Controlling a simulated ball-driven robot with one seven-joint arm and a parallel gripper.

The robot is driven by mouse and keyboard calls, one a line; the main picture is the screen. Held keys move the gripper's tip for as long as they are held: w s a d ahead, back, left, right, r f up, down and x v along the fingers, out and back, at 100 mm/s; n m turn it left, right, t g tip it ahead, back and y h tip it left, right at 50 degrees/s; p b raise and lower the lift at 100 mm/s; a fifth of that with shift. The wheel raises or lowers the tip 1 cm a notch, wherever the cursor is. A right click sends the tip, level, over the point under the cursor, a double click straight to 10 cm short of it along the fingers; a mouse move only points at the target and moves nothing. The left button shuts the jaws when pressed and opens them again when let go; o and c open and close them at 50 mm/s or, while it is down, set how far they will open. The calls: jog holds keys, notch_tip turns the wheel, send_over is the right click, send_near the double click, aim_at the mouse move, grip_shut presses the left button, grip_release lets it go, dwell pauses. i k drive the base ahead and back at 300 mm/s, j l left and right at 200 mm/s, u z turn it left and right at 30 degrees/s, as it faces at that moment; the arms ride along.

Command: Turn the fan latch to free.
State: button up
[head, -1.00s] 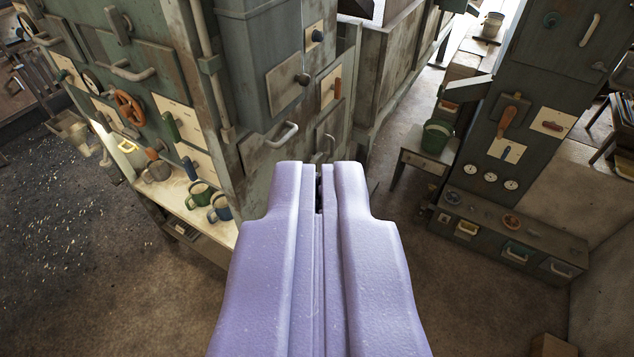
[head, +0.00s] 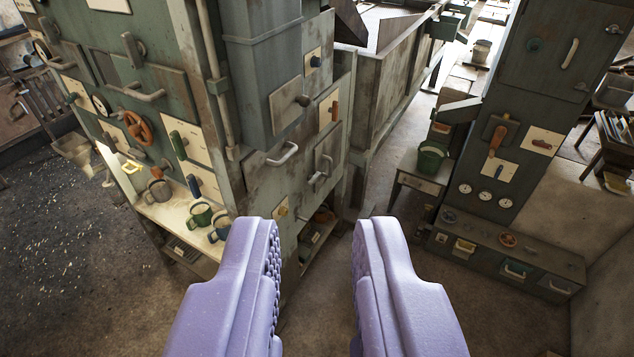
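My gripper (head: 315,232) is open and empty, its two lilac fingers spread wide in the lower middle of the head view. It is apart from everything in view. I cannot tell which fitting is the fan latch, since no label is readable. On the right cabinet are an orange lever (head: 496,141), a red handle on a pale plate (head: 542,144) and a small blue lever (head: 499,171). On the left machine are an orange handle (head: 335,110), a dark knob (head: 303,101), a green lever (head: 178,145) and a blue lever (head: 193,186).
The left machine also bears a red handwheel (head: 138,127), and mugs (head: 200,213) stand on its low shelf. A green bucket (head: 431,156) stands on a small table between the machine and the right cabinet. Drawers (head: 512,271) jut out low at right. Floor shows between them.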

aim_at(313, 178)
jog(key=i+l+u, duration=0.4)
jog(key=i+l, duration=0.7)
jog(key=i+l+u, duration=0.4)
jog(key=i+l, duration=0.8)
jog(key=i, duration=0.1)
